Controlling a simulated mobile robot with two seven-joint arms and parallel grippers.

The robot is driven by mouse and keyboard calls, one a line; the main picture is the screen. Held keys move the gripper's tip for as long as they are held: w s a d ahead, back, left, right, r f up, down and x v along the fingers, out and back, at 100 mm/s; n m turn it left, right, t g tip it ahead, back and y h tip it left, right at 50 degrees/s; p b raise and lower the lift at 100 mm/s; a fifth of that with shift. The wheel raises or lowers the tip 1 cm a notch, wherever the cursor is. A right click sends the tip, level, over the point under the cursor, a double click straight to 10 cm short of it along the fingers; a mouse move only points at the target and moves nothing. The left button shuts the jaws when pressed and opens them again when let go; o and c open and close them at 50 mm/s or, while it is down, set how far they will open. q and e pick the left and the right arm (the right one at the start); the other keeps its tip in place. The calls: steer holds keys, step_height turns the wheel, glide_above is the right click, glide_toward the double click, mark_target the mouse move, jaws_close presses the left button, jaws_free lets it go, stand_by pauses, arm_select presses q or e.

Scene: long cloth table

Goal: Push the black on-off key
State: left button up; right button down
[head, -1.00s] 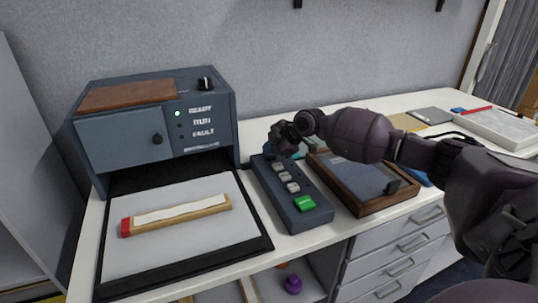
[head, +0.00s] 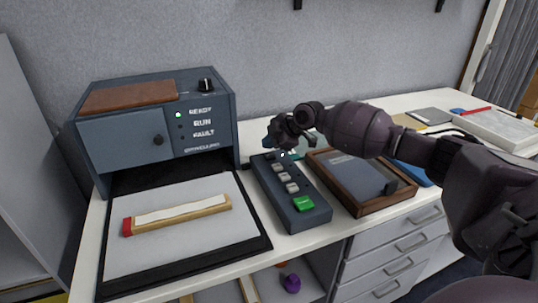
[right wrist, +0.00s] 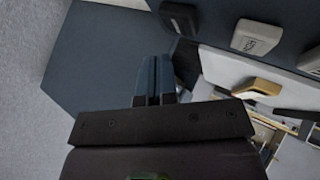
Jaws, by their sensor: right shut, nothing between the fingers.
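The dark blue control panel (head: 308,216) lies on the table with a row of keys. The black key (right wrist: 180,18) shows at the top of the right wrist view, at the end of the row beside a grey key (right wrist: 257,35). In the head view it is at the panel's far end, where I cannot make it out clearly by the gripper. My right gripper (head: 271,146) is shut and empty, close to that far end. Its fingertips (right wrist: 155,62) appear just below and left of the black key; I cannot tell whether they touch it. My left gripper is not in view.
A blue machine (head: 122,143) with a green lit lamp stands left of the panel. In front of it, a wooden bar with a red end (head: 178,214) lies on a pale sheet. A wood-framed tray (head: 374,207) sits close on the panel's right. A green key (head: 304,204) is at the near end.

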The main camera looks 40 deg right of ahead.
mark_target(270, 156)
steer(key=shift+r+p, duration=0.8)
steer(key=shift+r, duration=1.55)
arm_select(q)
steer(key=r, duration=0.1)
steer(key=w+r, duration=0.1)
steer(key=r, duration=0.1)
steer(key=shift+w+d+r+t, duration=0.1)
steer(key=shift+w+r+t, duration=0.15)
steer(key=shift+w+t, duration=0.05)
arm_select(e)
steer(key=shift+r, duration=0.3)
